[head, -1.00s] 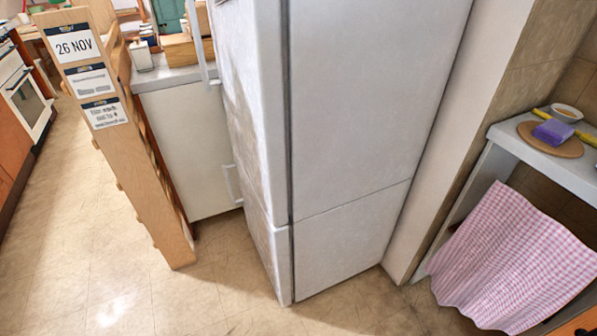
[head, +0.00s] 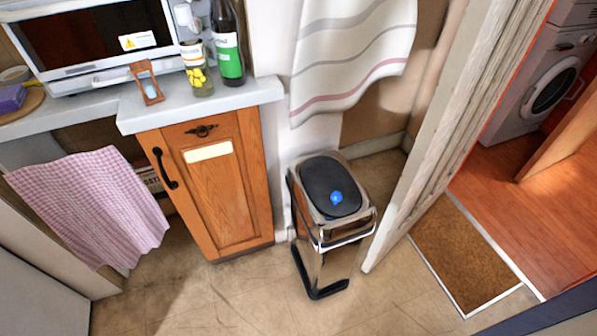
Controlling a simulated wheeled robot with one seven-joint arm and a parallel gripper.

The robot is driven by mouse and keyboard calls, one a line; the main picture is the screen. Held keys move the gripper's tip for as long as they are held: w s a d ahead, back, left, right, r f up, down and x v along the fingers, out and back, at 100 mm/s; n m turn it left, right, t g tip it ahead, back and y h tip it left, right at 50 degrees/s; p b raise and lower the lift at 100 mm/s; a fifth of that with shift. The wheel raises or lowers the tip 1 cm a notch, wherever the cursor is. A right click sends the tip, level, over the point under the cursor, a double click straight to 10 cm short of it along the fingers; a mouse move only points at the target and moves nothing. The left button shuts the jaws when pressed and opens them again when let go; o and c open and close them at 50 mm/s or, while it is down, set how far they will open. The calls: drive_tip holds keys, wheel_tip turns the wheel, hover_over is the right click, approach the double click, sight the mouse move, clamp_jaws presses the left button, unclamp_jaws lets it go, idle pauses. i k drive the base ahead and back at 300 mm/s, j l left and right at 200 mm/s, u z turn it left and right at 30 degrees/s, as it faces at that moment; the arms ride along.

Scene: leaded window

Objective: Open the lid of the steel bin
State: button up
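The steel bin (head: 319,241) stands on the floor between the wooden cabinet and the white door frame. Its body is shiny metal with a black base that juts forward. Its dark lid (head: 330,182) is down, and a small round blue thing (head: 336,197) lies on top of it. A metal bar runs around the front of the bin below the lid. My gripper is not in view.
A wooden cabinet (head: 228,190) under a grey counter (head: 200,108) stands left of the bin. A striped towel (head: 350,50) hangs above and behind it. A doorway with a brown mat (head: 462,255) is at right. The floor in front is clear.

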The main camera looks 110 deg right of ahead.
sight(332, 188)
drive_tip(key=z, duration=2.6)
drive_tip(key=j+z, duration=0.1)
drive_tip(key=z, duration=0.7)
drive_tip(key=j+z, duration=0.1)
drive_tip(key=z, duration=0.75)
drive_tip(key=k+j, duration=0.15)
drive_tip(key=j, duration=0.25)
drive_tip(key=k+j+z, duration=0.1)
drive_tip(key=j, duration=0.3)
drive_tip(key=k+j+z, duration=0.1)
drive_tip(key=j, duration=0.3)
drive_tip(key=k, duration=0.1)
